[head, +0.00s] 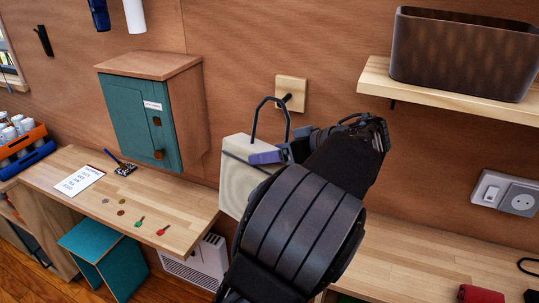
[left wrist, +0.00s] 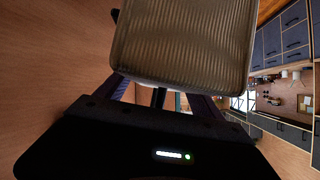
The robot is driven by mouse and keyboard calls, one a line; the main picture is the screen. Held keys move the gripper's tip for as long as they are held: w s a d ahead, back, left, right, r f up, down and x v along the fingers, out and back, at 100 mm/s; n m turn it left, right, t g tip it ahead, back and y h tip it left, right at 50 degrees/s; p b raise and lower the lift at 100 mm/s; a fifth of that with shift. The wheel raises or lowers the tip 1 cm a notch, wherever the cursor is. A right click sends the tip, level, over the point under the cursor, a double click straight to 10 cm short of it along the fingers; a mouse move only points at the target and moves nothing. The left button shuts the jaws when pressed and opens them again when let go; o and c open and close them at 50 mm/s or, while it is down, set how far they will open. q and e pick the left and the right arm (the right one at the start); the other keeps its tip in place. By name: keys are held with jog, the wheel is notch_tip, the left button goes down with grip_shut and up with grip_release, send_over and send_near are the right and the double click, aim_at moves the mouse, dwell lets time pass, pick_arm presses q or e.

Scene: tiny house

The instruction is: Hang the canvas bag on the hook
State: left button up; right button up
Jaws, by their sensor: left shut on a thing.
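The canvas bag (head: 240,172) is cream with a dark loop handle standing up from its top. It is in front of the wall, just below the hook (head: 285,99), a dark peg on a square wooden plate. The top of the handle overlaps the peg in the head view; I cannot tell whether it is around the peg or in front of it. My left gripper (head: 270,155) is shut on the bag near its top right. In the left wrist view the bag (left wrist: 185,45) fills the top middle, beyond the fingers. My right gripper is not in view.
A teal wall cabinet (head: 140,115) is to the left of the bag. A wooden shelf (head: 450,92) with a brown bin (head: 462,55) is to the right. Below left, a desk (head: 175,205) holds keys, coins and a note. A wall socket (head: 523,199) is at far right.

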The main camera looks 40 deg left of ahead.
pick_arm(q)
jog(key=shift+w+a+p, duration=0.2)
jog(key=shift+w+p, duration=0.05)
jog(key=shift+w, duration=0.3)
jog(key=shift+w+a+p, duration=0.2)
jog(key=shift+w, duration=0.3)
jog(key=shift+w+a+f+p, duration=0.1)
jog(key=shift+w+a+f, duration=0.15)
jog(key=shift+w, duration=0.45)
jog(key=shift+w+a+f+p, duration=0.15)
jog(key=shift+w+f, duration=0.1)
jog(key=shift+w, duration=0.4)
jog(key=shift+w+a+f+p, duration=0.1)
jog(key=shift+w+a+f, duration=0.15)
jog(key=shift+w, duration=0.45)
